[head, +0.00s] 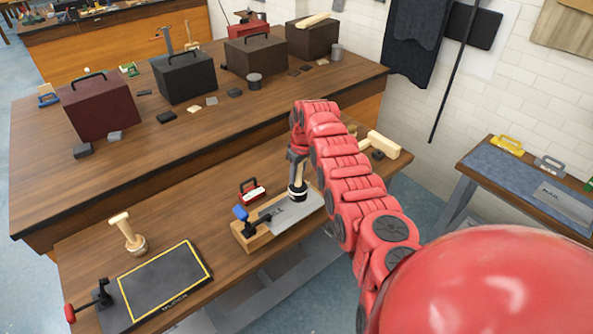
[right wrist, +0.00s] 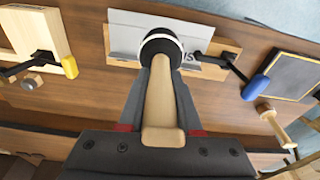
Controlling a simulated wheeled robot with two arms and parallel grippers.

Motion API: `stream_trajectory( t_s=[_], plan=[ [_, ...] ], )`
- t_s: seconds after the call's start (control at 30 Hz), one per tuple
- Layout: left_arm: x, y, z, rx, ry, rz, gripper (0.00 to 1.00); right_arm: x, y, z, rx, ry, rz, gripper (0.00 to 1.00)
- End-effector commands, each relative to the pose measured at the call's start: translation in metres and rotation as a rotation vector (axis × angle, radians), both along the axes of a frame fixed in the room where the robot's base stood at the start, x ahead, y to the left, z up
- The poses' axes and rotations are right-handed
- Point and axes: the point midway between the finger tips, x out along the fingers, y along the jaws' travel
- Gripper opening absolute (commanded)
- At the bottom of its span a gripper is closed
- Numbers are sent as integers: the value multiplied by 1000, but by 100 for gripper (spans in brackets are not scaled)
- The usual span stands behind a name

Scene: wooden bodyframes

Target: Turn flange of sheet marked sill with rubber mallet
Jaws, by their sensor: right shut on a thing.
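My right gripper (head: 297,160) is shut on the handle of a mallet with a black, white-banded head (head: 297,190). In the right wrist view the pale wooden handle (right wrist: 160,105) lies between the fingers and the head (right wrist: 162,45) points away. A grey metal sheet (head: 292,217) lies on a wooden block (head: 255,241), under a clamp with a blue handle (head: 241,212). The mallet head is over the sheet's far edge; I cannot tell if it touches. In the right wrist view the sheet (right wrist: 128,36) shows dark lettering partly hidden by the head. My left gripper is out of view.
A black mat with a yellow border (head: 160,282) lies front left, with a wooden mallet (head: 128,233) behind it. A pale wooden block (head: 383,145) lies right. Toolboxes stand on the rear bench.

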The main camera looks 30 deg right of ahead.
Motion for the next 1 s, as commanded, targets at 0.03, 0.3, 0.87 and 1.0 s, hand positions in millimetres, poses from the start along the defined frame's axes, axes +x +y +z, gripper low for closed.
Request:
stream_trajectory(
  t_s=[0.03,0.3,0.87,1.0],
  plan=[
    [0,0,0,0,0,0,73,0,0,1,-1,-1,0,0],
    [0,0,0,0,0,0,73,0,0,1,-1,-1,0,0],
    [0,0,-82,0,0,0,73,0,1,-108,0,2,2,0],
    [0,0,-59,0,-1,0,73,0,0,-82,0,0,1,0]
  ],
)
